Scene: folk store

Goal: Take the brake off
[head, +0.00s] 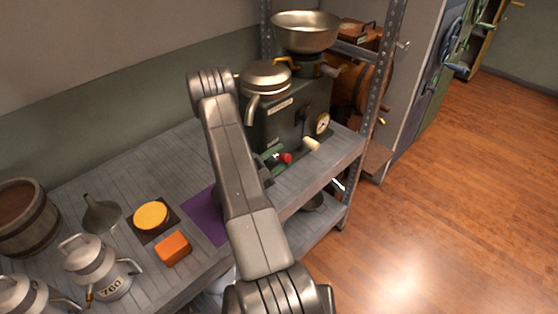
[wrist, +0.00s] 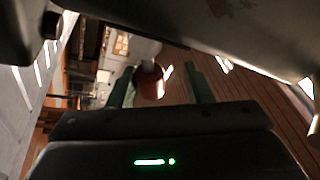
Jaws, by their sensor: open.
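A dark grey-green machine (head: 298,112) with a large metal bowl on top stands at the far end of the shelf. A red knob (head: 286,158) shows low at its front; it looks like the brake's handle, though its lever is mostly hidden. My gripper (head: 277,158) is beside the knob, partly hidden by my arm. In the wrist view, my gripper (wrist: 158,67) is open, with its green fingers on either side of the red knob (wrist: 149,84). I cannot tell whether a finger touches it.
A cream handle (head: 311,144) and a round gauge (head: 323,123) are close to the right of the knob. A metal upright (head: 378,90) borders the shelf (head: 84,193). Cans, a funnel, an orange block (head: 173,249) and a yellow disc (head: 151,215) sit nearer. The right floor is clear.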

